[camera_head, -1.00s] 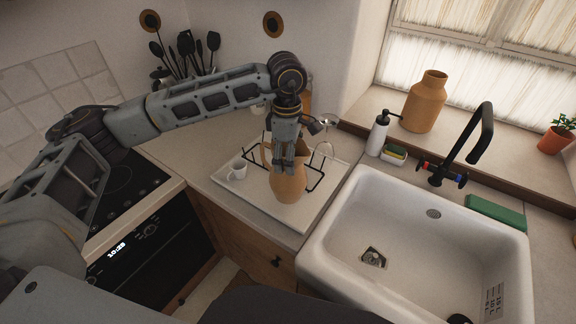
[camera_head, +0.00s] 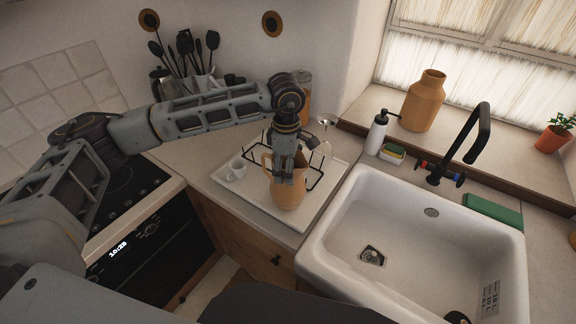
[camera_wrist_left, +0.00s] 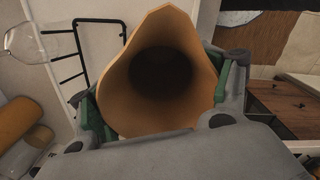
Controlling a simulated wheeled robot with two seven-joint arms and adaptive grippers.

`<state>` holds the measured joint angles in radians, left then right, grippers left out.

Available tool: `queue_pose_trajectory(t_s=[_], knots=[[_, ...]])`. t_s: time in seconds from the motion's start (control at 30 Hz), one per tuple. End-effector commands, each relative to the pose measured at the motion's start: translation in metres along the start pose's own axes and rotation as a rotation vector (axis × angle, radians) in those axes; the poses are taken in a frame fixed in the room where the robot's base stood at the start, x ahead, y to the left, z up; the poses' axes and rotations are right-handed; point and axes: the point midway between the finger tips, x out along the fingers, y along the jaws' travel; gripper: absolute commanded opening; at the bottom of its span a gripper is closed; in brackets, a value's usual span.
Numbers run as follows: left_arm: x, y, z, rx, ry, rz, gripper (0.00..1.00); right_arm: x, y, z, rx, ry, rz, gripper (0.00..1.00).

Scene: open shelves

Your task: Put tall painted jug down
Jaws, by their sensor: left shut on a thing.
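The tall painted jug (camera_head: 287,193) is orange-tan and upright, over the front part of the white drying tray (camera_head: 238,202). My left gripper (camera_head: 288,172) points down and is shut on the jug near its top. In the left wrist view the jug's open mouth (camera_wrist_left: 150,80) fills the middle, with the green-padded fingers on either side of it. I cannot tell whether the jug's base touches the tray. My right gripper is not in view.
A black wire rack (camera_head: 316,178) and a glass (camera_head: 326,125) are close behind. The white sink (camera_head: 345,215) is to the right, with a soap bottle (camera_head: 377,133) behind it. The stove (camera_head: 125,190) lies left.

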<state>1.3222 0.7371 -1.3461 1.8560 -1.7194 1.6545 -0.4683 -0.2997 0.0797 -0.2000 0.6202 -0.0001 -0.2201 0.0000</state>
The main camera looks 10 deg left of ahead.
Motion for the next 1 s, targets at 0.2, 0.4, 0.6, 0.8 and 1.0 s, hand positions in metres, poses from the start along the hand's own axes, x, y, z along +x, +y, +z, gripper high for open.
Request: queue_pose_trajectory(t_s=[0.2, 0.4, 0.6, 0.8, 1.0], knots=[[-0.001, 0.0005, 0.0002, 0.0, -0.001, 0.002, 0.04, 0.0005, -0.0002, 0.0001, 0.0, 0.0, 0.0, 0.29], [0.0021, 0.0005, 0.0002, 0.0, -0.001, 0.002, 0.04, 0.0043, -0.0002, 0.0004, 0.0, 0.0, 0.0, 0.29], [0.0026, 0.0, -0.0001, 0.0, 0.0, 0.0, 0.98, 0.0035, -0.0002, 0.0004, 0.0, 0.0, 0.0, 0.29], [0.0025, 0.0, 0.0, 0.0, 0.0, 0.0, 0.99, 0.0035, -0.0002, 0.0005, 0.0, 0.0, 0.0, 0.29], [0.0023, 0.0, 0.0, 0.0, 0.0, 0.0, 0.99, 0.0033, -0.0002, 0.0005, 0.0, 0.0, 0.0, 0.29]])
